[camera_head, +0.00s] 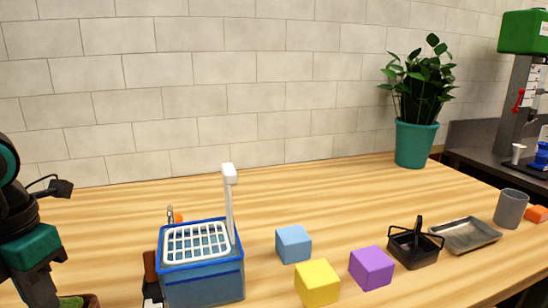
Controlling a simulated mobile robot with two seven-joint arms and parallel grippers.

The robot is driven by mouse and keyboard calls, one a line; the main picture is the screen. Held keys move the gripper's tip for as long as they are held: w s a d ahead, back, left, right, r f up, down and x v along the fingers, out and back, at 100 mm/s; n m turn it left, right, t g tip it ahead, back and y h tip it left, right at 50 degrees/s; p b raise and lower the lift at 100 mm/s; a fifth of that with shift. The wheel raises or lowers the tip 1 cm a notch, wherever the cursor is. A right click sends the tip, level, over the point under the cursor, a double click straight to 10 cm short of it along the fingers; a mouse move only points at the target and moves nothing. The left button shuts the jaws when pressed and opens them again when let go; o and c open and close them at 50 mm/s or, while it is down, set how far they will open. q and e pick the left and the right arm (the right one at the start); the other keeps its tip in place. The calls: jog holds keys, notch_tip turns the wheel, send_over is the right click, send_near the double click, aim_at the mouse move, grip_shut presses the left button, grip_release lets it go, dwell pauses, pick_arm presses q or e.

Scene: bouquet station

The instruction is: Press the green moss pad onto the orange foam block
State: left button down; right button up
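A green patch that looks like the moss pad (72,303) shows at the bottom left edge, in a brown-rimmed holder mostly cut off by the frame. My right gripper is not in view.
A blue tub with a white basket (196,243) stands left of centre, dark tools beside it. Blue (293,244), yellow (317,284) and purple (371,268) blocks, a black caddy (414,248), a metal tray (466,235) and the grey cup (510,208) follow rightward. The table's back is mostly clear.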

pick_arm(q)
jog(key=shift+s+f+b, duration=0.15)
jog(key=shift+f+b, duration=0.1)
jog(key=shift+b, duration=0.1)
dwell(1.3)
jog(key=shift+r+p, duration=2)
jog(key=shift+r, duration=1.65)
